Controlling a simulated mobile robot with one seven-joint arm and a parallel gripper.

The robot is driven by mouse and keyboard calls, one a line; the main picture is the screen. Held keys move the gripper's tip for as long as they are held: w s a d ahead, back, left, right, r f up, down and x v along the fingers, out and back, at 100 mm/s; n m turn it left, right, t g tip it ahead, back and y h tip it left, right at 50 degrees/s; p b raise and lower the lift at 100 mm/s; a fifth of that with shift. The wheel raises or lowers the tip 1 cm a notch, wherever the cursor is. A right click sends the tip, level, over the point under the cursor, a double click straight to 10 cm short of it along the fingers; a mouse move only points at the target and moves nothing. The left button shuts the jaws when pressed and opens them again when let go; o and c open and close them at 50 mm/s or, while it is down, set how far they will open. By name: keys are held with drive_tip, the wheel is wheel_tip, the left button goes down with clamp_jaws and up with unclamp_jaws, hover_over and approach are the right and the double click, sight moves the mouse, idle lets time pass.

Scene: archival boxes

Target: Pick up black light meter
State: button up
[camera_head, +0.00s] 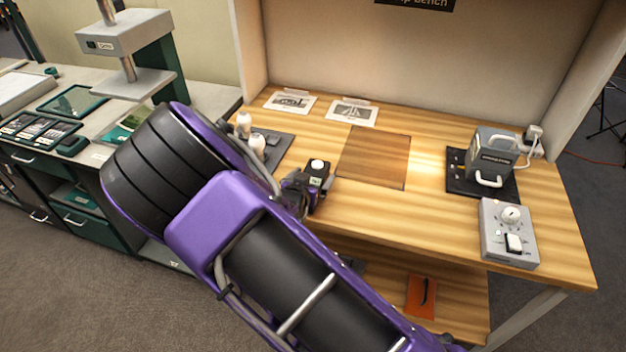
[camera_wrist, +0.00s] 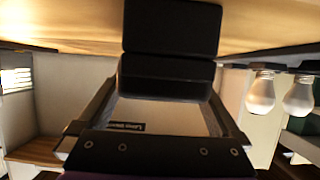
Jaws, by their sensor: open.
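The black light meter (camera_head: 319,173), with a white dome on top, stands on the wooden bench near its front edge. My gripper (camera_head: 299,190) is beside it, just to its left in the head view, and partly hides its lower part. In the wrist view, which is upside down, a black block that looks like the meter (camera_wrist: 171,28) fills the top middle, ahead of my gripper (camera_wrist: 165,82). The fingers are apart. I cannot tell whether they touch the meter.
Two pale bulbs (camera_head: 257,145) stand on a dark mat left of my gripper. A brown square board (camera_head: 374,157) lies right of the meter. A grey lamp box (camera_head: 492,152) and a grey control box (camera_head: 508,232) are farther right. Bare wood lies between.

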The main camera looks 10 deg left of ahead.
drive_tip(key=shift+w+f, duration=0.1)
drive_tip(key=shift+w, duration=0.1)
drive_tip(key=c, duration=1.4)
